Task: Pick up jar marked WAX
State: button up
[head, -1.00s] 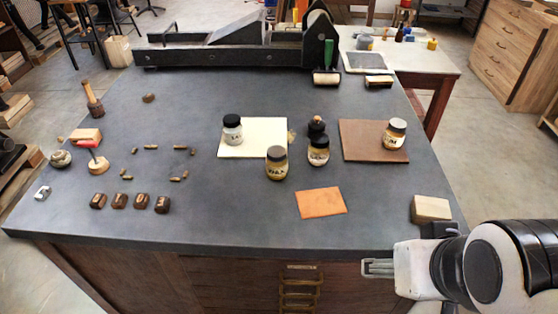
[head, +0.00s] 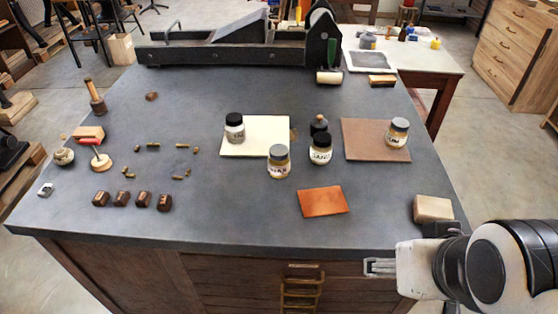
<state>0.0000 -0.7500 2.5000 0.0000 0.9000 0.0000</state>
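The jar marked WAX (head: 278,165) stands upright on the dark bench top, just off the lower right corner of a cream board. It has a dark lid and a yellowish body, and its small label appears to read WAX. My gripper (head: 378,267) is at the lower right, by the bench's front edge, pointing left. It is well apart from the jar, with nothing visible in it. Its fingers are too small here to tell whether they are open or shut.
Another labelled jar (head: 320,150) stands close right of the WAX jar, with a dark bottle (head: 319,124) behind it. Jars stand on the cream board (head: 270,130) and brown board (head: 365,140). An orange sheet (head: 323,201) and a wooden block (head: 433,208) lie nearer the front.

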jog(key=shift+w, duration=0.15)
jog(key=w+d+n+t, duration=0.1)
jog(key=w+n+t, duration=0.3)
jog(key=w, duration=2.2)
jog(key=n+t+y, duration=0.2)
jog(key=n+y, duration=0.3)
jog(key=y, duration=0.6)
send_near(285, 156)
jog(key=w, duration=0.1)
jog(key=w+a, duration=0.2)
jog(key=w, duration=0.1)
jog(key=shift+f, duration=0.25)
jog(key=shift+s+a+f, duration=0.25)
jog(key=shift+a, duration=0.3)
jog(key=shift+x, duration=1.3)
